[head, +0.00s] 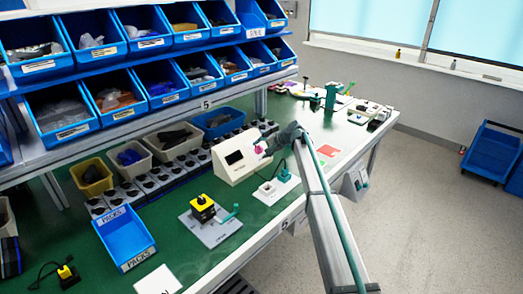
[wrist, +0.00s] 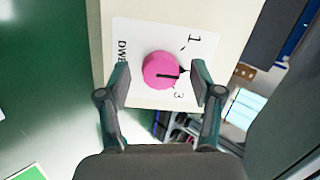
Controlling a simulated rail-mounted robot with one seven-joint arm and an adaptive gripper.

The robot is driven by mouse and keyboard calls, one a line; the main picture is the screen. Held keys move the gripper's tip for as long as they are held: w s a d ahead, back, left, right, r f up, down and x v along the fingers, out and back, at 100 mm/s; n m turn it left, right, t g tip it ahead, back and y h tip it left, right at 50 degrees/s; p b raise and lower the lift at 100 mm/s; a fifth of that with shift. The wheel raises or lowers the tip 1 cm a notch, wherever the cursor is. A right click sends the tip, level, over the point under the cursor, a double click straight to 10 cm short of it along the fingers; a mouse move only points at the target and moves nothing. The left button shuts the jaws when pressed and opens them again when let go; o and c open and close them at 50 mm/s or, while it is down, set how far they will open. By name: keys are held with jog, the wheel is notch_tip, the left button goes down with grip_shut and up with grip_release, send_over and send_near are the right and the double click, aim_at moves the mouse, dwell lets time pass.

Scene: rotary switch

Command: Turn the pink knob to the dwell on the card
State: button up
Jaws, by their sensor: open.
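The pink knob (wrist: 160,70) sits on a white dial plate (wrist: 135,35) in the wrist view. A black line on the knob runs from near its middle to its right edge. The plate shows "1" at upper right, "3" at lower right and part of "DWE…" at left; my right finger covers the plate between 1 and 3. My gripper (wrist: 162,83) is open, with one finger on each side of the knob; contact cannot be told.
A white card (head: 158,281) lies at the front bench edge, its writing unreadable. A grey plate (head: 212,230) with a yellow-and-black block, a blue tray (head: 125,238) and a small white unit (head: 275,188) stand nearby. Blue bins (head: 62,110) fill the racks behind.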

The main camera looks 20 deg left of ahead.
jog(key=v, duration=1.1)
jog(key=shift+d+r, duration=0.2)
jog(key=shift+d, duration=0.15)
jog(key=shift+r, duration=0.1)
